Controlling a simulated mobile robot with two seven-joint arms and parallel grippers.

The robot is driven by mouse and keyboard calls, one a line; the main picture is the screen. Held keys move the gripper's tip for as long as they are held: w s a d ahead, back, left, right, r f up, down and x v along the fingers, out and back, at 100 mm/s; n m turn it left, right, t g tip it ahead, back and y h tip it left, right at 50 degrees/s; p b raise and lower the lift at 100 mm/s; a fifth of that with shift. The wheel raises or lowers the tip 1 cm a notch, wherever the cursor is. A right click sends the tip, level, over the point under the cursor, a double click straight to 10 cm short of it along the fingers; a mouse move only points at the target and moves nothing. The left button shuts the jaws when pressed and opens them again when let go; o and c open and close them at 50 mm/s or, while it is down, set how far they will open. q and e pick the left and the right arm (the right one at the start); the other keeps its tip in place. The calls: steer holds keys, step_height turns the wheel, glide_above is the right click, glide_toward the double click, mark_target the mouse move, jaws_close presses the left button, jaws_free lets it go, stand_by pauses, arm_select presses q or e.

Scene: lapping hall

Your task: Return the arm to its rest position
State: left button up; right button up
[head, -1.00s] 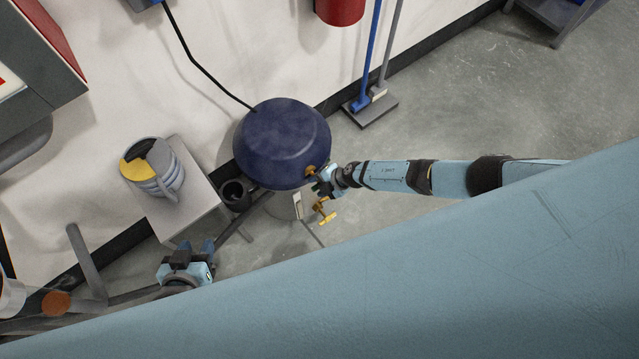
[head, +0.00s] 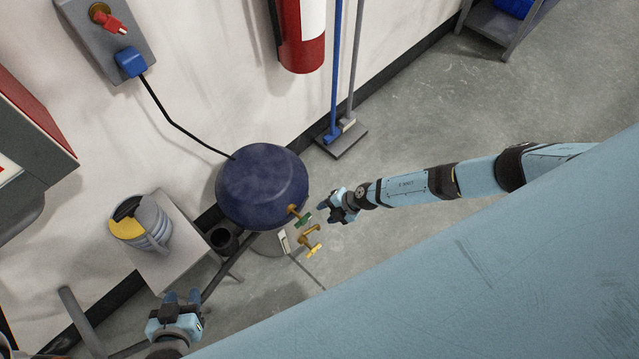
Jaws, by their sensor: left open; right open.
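My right arm (head: 420,186) comes in from the right. Its gripper (head: 326,208) is open and empty, just right of a brass tap with a green handle (head: 304,219) on a dark blue rounded tank (head: 262,185). A small gap shows between the fingers and the green handle. A second brass tap with a yellow handle (head: 313,250) sits just below. My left gripper (head: 182,298) is at the lower left, open and empty, its fingers pointing up in the picture.
A grey stand (head: 168,264) carries a grey and yellow container (head: 140,222) left of the tank. A black cable runs from a blue plug (head: 131,62) on the wall. A red cylinder (head: 302,40) and a broom with dustpan (head: 341,140) are behind. Floor at right (head: 450,110) is clear.

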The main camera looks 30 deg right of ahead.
arm_select(q)
steer(key=shift+r, duration=0.3)
